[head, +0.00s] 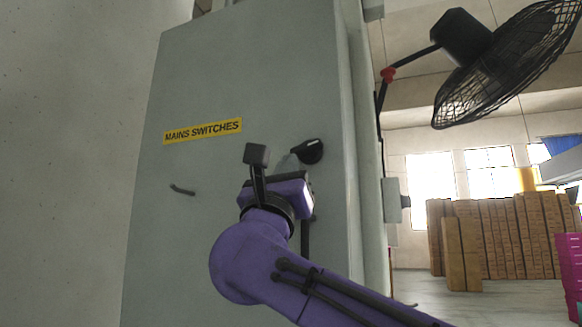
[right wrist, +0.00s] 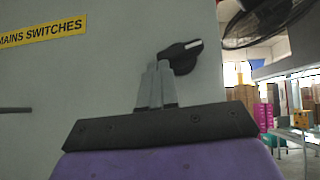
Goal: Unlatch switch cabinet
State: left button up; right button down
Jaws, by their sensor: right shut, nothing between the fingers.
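The grey switch cabinet (head: 250,75) fills the middle of the head view, with a yellow "MAINS SWITCHES" label (head: 203,131) on its door. A black rotary latch knob (head: 309,151) with a pale mark sits near the door's right edge; it also shows in the right wrist view (right wrist: 180,54). My right gripper (head: 290,161) is shut and empty, its grey fingertips (right wrist: 159,66) close to the knob. In the right wrist view the fingertips overlap the knob's lower left; I cannot tell if they touch. My left gripper is not in view.
A small dark handle (head: 183,190) sticks out at the door's left. A dark vertical bar (head: 305,237) shows below the knob, partly behind my wrist. A black fan (head: 505,60) hangs at upper right. Stacked brown boxes (head: 500,235) and a pink crate (head: 572,265) stand farther back.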

jog(key=shift+w+a+r, duration=0.1)
jog(key=shift+a+r, duration=0.05)
dwell(0.5)
jog(key=s+f+b, duration=0.7)
jog(key=f+b, duration=0.2)
jog(key=f, duration=0.2)
jog(key=shift+a, duration=0.45)
jog(key=shift+f, duration=0.1)
